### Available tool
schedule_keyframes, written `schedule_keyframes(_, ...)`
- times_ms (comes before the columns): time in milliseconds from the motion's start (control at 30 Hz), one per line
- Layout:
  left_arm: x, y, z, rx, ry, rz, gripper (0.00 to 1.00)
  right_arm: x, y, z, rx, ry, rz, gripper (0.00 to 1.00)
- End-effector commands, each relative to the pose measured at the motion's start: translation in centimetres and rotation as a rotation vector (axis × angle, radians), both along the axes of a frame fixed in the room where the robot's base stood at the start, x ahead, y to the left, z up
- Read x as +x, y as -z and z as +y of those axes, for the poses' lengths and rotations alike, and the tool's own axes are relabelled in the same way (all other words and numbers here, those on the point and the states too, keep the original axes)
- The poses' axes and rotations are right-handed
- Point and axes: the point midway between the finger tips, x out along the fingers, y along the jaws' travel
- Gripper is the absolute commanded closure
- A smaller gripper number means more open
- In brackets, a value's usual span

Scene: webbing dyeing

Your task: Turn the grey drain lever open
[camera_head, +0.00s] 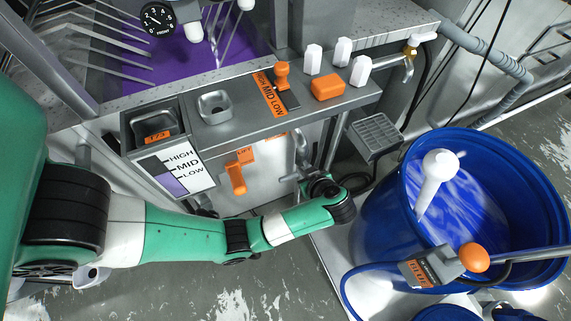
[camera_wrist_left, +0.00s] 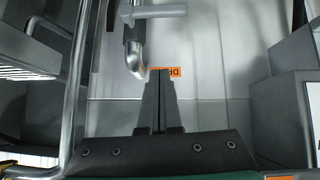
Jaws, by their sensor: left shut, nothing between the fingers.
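The grey drain lever (camera_wrist_left: 160,12) shows at the top of the left wrist view. It is a short bar pointing sideways from a bent metal pipe (camera_wrist_left: 134,50). In the head view the lever (camera_head: 289,178) sits low on the machine front, just left of my wrist. My left gripper (camera_wrist_left: 159,75) is shut and empty, its fingertips beside the pipe's lower bend and apart from the lever in the picture. An orange label (camera_wrist_left: 174,72), partly hidden by the fingers, is on the panel behind. In the head view my wrist largely hides the fingers. My right gripper is not in view.
An orange lift handle (camera_head: 237,177) hangs left of the drain pipe. A grey slatted box (camera_head: 376,136) and a blue barrel (camera_head: 380,225) with blue liquid and a white-handled tool (camera_head: 436,178) stand to the right. The control ledge (camera_head: 225,133) lies above. Open floor is in front.

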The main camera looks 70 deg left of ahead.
Motion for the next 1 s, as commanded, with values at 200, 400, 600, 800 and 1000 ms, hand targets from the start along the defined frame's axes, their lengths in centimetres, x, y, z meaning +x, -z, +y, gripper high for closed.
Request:
schedule_keyframes(200, -1.4, 1.7, -0.7, -0.049, -0.001, 0.077, 1.0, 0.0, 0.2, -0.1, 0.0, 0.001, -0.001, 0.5)
schedule_keyframes(400, -1.5, 3.5, 0.7, -0.047, -0.004, 0.072, 1.0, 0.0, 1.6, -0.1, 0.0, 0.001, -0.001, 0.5)
schedule_keyframes(600, -1.8, 6.7, 3.7, -0.046, -0.007, 0.071, 1.0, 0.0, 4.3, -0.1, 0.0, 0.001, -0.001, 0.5)
schedule_keyframes(800, -2.0, 9.7, 6.6, -0.046, -0.004, 0.071, 1.0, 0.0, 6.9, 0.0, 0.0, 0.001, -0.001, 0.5)
schedule_keyframes(1000, -1.9, 12.3, 6.4, -0.046, -0.001, 0.069, 1.0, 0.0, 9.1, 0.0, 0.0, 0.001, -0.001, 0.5)
